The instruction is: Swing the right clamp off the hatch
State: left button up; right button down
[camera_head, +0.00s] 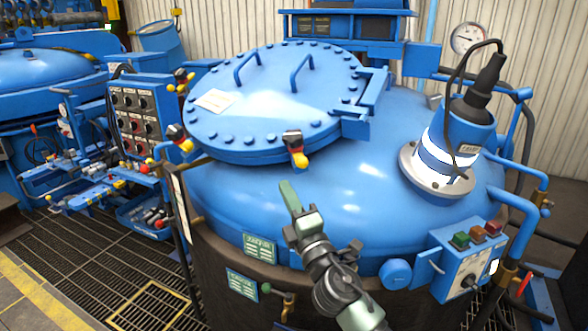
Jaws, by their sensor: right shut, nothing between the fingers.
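The round blue hatch (255,120) lies on top of the blue furnace lid, with bolts around its rim and two handles. The right clamp (295,150), dark on top and yellow below, sits at the hatch's front right edge; I cannot tell whether it presses on the rim. Two similar clamps are at the left edge, one in front (179,138) and one further back (184,80). My right gripper (289,193), green and grey, is shut and empty. In the picture it is below the right clamp, apart from it. My left gripper is not in view.
A blue and white cylindrical device (450,145) with a black cable stands on the lid's right. A button box (468,258) is at the front right. A control panel (140,110) stands left of the furnace. The lid around the right clamp is clear.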

jog(key=w+d+r+p, duration=0.1)
jog(key=w+r, duration=0.1)
jog(key=w, duration=0.4)
jog(key=shift+d, duration=0.2)
jog(key=shift+w+a+r, duration=0.1)
jog(key=shift+w, duration=0.05)
jog(key=shift+p, duration=0.3)
jog(key=shift+d+r+n+g+y, duration=0.1)
jog(key=shift+d+n+g+y, duration=0.3)
jog(key=shift+n+y, duration=0.1)
